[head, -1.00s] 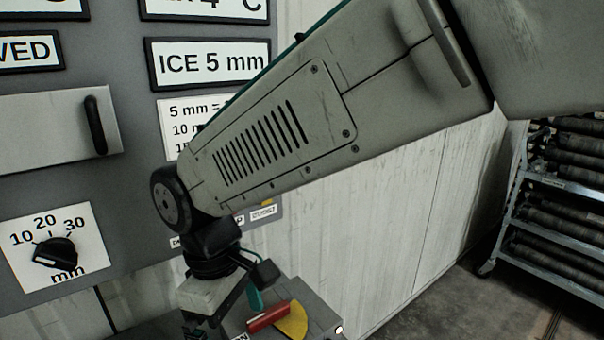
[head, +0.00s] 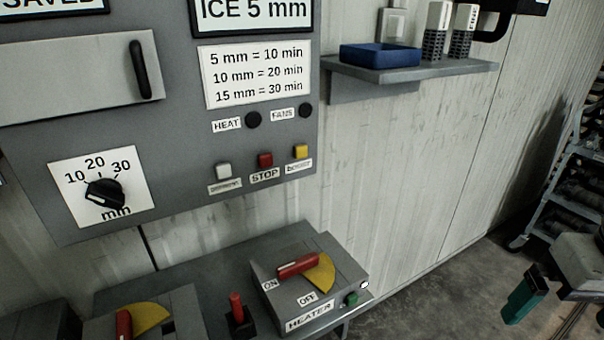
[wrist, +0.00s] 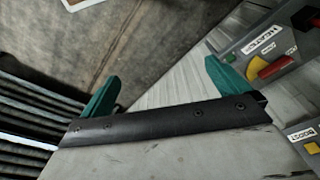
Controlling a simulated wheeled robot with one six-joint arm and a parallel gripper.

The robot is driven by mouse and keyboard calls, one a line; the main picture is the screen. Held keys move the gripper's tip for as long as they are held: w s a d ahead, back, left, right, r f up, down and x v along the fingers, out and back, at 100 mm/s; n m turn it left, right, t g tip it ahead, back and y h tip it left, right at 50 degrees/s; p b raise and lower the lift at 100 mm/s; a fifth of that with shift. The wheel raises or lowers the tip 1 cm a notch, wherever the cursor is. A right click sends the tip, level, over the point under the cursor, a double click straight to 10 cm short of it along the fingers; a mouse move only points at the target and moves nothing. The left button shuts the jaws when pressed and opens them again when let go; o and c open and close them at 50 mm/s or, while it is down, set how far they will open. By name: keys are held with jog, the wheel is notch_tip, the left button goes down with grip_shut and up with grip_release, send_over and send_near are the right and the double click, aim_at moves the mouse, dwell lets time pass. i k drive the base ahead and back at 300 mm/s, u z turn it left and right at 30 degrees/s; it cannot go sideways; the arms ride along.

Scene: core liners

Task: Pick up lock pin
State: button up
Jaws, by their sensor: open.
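A small red pin (head: 237,308) stands upright in a black block on the grey bench, between two switch boxes; it looks like the lock pin. My gripper (wrist: 160,80) is open and empty, its two teal fingers spread apart in the wrist view. In the head view one teal finger (head: 524,296) shows at the lower right, well to the right of the pin and over the floor side. The rest of my gripper is cut off by the frame edge there. The pin does not show clearly in the wrist view.
The HEATER box (head: 310,285) with a red lever on a yellow disc stands right of the pin. Another switch box (head: 180,310) stands at left. The control panel (head: 190,130) hangs above. A shelf (head: 410,70) holds a blue tray (head: 380,55). A tube rack (head: 560,190) stands far right.

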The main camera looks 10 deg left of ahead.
aim_at(234, 297)
jog(key=u, duration=0.8)
jog(key=k, duration=0.35)
jog(key=u, duration=0.45)
jog(key=i, duration=0.45)
jog(key=k, duration=1.25)
jog(key=i, duration=0.7)
jog(key=z, duration=0.55)
